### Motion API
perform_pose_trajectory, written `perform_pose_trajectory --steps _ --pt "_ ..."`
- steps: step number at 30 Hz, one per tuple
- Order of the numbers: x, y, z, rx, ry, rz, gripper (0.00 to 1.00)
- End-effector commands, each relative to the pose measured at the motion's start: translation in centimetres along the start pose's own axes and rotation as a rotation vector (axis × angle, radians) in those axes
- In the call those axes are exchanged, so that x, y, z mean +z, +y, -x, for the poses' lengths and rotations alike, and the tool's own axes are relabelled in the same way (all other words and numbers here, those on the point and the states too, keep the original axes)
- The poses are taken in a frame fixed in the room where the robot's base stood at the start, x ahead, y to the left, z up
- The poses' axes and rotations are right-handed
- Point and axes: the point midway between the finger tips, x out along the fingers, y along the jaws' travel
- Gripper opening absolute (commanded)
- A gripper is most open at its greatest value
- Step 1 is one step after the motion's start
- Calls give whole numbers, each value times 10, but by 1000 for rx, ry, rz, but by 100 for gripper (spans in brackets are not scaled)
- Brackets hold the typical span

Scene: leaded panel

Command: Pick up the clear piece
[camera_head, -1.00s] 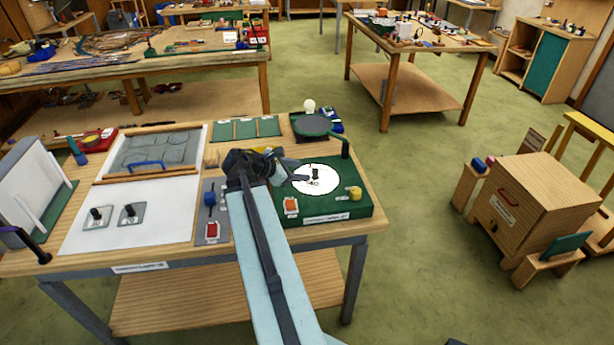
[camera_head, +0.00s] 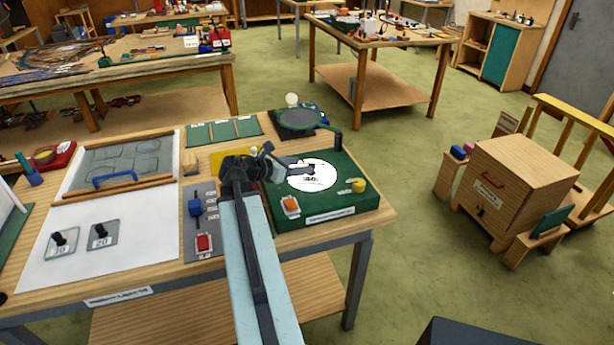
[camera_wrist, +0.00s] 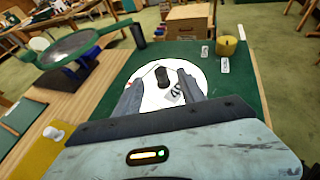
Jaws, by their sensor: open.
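A clear piece with a black knob and a number label (camera_wrist: 174,90) lies on the white disc (camera_wrist: 198,75) of the green box (camera_wrist: 232,83). My gripper (camera_wrist: 160,90) is open, with one finger on each side of the black knob in the wrist view; I cannot tell if they touch it. In the head view my gripper (camera_head: 292,168) reaches over the left part of the white disc (camera_head: 325,183) and partly hides the piece. Two more clear pieces with black knobs, marked 30 (camera_head: 61,247) and 20 (camera_head: 102,236), lie on the white sheet (camera_head: 140,215).
The green box (camera_head: 345,198) bears an orange-red switch (camera_head: 290,206) and a yellow knob (camera_head: 358,185). A round green-rimmed stand (camera_head: 302,120) stands behind it. A grey panel with blue and red controls (camera_head: 199,218) lies left. Open floor (camera_head: 420,230) is at right.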

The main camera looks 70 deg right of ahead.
Motion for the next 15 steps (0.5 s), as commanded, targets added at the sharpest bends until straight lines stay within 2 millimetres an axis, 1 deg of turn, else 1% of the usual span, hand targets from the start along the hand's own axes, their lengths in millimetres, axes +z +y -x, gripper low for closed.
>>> perform_pose_trajectory --steps 1,3,6,8,11,15 --pt "-3 1 -8 0 0 0 47" --pt "-3 2 -14 3 0 1 47" --pt "-2 3 -14 7 0 2 47" --pt "-3 3 -17 7 0 2 47" --pt "-5 2 -31 6 0 1 47" --pt "-6 2 -57 7 0 2 47"
